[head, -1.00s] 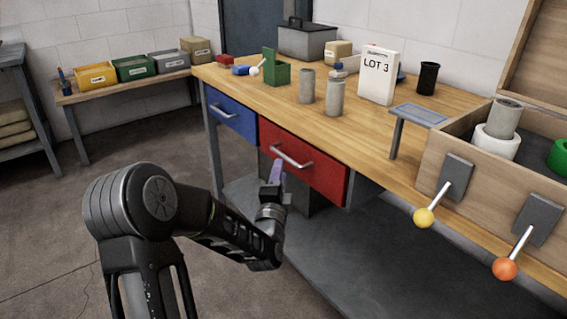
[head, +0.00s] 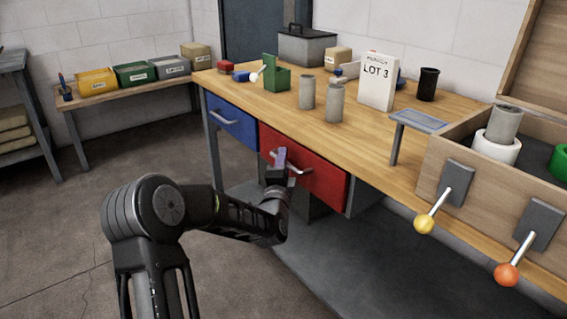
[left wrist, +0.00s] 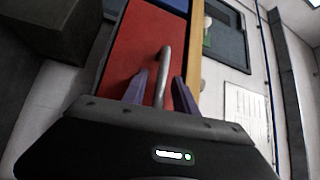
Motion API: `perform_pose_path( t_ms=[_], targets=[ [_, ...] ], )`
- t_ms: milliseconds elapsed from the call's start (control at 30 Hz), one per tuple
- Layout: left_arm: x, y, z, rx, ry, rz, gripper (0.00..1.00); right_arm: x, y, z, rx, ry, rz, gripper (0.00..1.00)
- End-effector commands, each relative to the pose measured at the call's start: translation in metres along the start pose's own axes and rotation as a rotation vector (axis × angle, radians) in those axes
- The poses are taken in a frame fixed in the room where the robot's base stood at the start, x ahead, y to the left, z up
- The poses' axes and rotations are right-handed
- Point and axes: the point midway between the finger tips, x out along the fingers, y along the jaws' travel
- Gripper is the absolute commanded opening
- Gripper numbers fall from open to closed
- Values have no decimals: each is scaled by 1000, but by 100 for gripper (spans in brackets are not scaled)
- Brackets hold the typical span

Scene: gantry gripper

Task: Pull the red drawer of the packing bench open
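The red drawer (head: 325,182) is in the front of the packing bench, flush with the bench front. Its metal bar handle (head: 303,168) is partly hidden behind my left gripper (head: 280,158). The left wrist view also shows the red drawer (left wrist: 137,45) and its handle (left wrist: 163,72). There the two purple fingers of my left gripper (left wrist: 160,92) stand apart, one on each side of the handle. I see gaps between the fingers and the bar, so it is open. My right gripper is in no view.
A blue drawer (head: 231,121) is shut, left of the red one. The benchtop (head: 255,98) holds cans, a LOT 3 box (head: 377,82) and a black cup. Two ball-ended levers, yellow (head: 424,224) and orange (head: 507,274), stick out at the right. The floor before the drawers is clear.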

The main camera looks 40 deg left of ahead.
Motion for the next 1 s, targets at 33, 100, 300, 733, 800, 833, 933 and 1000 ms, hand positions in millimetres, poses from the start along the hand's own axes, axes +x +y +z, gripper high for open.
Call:
perform_pose_path(
  t_ms=[33,100,300,733,800,833,933,1000],
  targets=[
    [0,0,0,0,0,0,34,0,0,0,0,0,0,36],
    [0,0,0,0,0,0,34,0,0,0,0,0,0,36],
    [0,0,0,0,0,0,20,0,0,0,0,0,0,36],
    [-1,0,0,0,0,0,0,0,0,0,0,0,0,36],
    [-1,0,0,0,0,0,0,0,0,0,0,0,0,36],
    [-1,0,0,0,0,0,0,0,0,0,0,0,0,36],
    [-1,0,0,0,0,1,0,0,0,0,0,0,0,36],
    [-1,0,0,0,0,1,0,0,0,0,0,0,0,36]
  ],
)
